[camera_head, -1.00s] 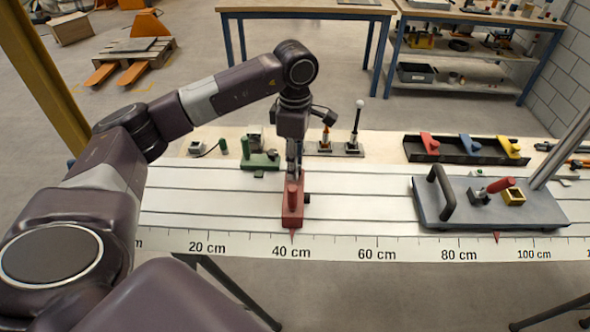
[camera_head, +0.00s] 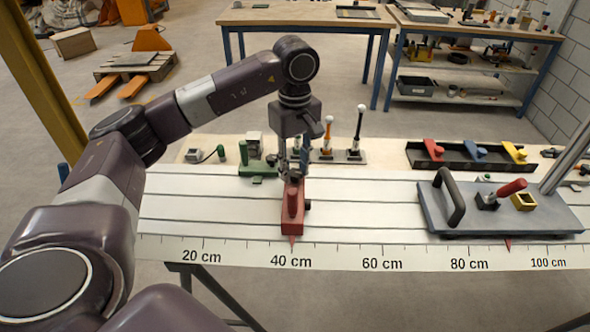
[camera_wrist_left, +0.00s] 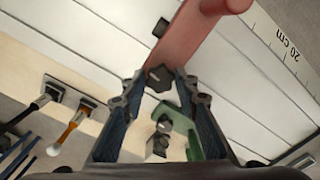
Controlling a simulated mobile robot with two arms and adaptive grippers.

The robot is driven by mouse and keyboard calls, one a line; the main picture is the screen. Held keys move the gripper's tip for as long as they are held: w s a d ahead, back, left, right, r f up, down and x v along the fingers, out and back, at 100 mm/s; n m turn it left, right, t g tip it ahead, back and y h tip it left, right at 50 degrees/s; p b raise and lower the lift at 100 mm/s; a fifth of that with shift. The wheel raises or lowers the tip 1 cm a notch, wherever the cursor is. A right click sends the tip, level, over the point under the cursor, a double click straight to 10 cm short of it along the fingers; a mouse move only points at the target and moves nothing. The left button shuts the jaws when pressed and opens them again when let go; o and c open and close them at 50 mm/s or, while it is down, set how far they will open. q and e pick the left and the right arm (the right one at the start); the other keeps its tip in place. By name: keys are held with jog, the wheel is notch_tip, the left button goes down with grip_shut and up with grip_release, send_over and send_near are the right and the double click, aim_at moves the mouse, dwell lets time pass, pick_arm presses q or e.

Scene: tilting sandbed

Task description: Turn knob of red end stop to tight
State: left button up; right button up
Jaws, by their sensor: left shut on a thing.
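The red end stop (camera_head: 292,222) sits on the white slotted bed at about the 40 cm mark, its pointer toward the scale. In the left wrist view its red body (camera_wrist_left: 190,40) shows at the top, with a dark knob (camera_wrist_left: 160,78) at its near end. My left gripper (camera_head: 292,176) reaches down at the far end of the end stop. In the wrist view its fingertips (camera_wrist_left: 158,80) are on either side of that knob, shut on it. A second dark knob (camera_wrist_left: 160,27) shows on the stop's side. I cannot tell how tight the knob is. My right gripper is not in view.
A green stop (camera_head: 258,167) stands just behind and left of the gripper. Two upright levers (camera_head: 357,132) are close behind. A grey plate with a black handle (camera_head: 535,218) lies at the right. A dark tray (camera_head: 472,160) is behind it. The bed between is clear.

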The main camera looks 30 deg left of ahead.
aim_at(295, 172)
pick_arm(q)
jog(key=shift+w+r, duration=0.1)
jog(key=shift+r, duration=0.1)
dwell(0.4)
jog(key=o, duration=1.1)
jog(key=shift+f, duration=0.1)
jog(key=shift+o, duration=0.2)
notch_tip(295, 172, up, 12)
